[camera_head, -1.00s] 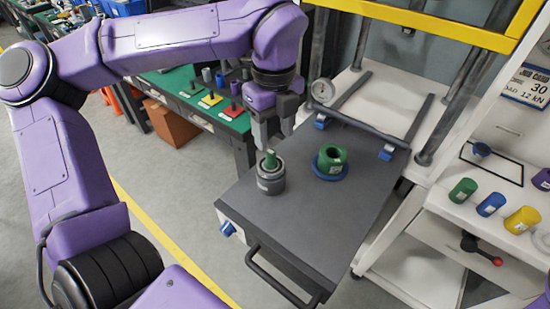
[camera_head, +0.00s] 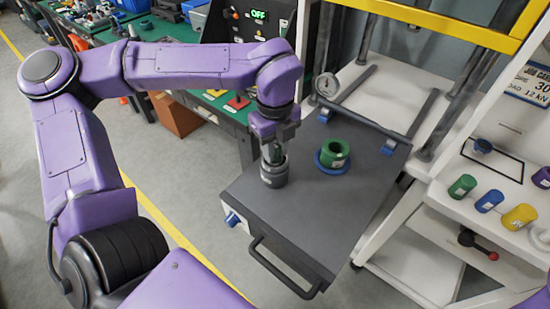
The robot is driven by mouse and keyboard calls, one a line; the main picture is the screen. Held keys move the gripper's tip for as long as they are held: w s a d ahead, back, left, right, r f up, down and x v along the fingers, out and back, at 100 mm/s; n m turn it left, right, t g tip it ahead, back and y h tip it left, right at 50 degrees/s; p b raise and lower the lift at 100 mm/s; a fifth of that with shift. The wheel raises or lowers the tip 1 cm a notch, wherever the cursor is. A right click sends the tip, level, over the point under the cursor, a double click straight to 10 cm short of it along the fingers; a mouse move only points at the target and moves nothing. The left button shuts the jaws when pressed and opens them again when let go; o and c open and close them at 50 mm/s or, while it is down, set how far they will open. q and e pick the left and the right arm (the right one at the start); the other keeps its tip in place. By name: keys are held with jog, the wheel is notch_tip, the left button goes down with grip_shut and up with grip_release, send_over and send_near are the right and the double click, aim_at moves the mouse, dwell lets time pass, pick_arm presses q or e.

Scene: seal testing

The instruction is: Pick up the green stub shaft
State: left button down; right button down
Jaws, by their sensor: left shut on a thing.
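My left gripper (camera_head: 273,152) points down over the grey cylindrical holder (camera_head: 274,177) on the dark tabletop. Its fingers are shut on the green stub shaft, which stands in the top of the holder; the fingers hide nearly all of the shaft. The holder stands upright near the left edge of the dark plate (camera_head: 285,222). My right gripper is not in view.
A green ring-shaped part (camera_head: 334,152) sits on a blue base (camera_head: 331,164) to the right on the plate. A dial gauge (camera_head: 326,86) stands behind. Green (camera_head: 462,186), blue (camera_head: 489,201) and yellow (camera_head: 520,217) cylinders stand on the white shelf at right.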

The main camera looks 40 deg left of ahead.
pick_arm(q)
jog(key=shift+r, duration=0.1)
jog(key=shift+r, duration=0.15)
notch_tip(320, 180, up, 3)
jog(key=shift+f+b, duration=0.1)
jog(key=shift+b, duration=0.25)
jog(key=s+d+r+b, duration=0.2)
jog(key=s+r+b, duration=0.2)
jog(key=s+r, duration=0.5)
jog(key=s, duration=0.4)
jog(key=shift+s+d+r+b, duration=0.25)
jog(key=shift+s+r+b, duration=0.05)
jog(key=shift+s+r, duration=0.1)
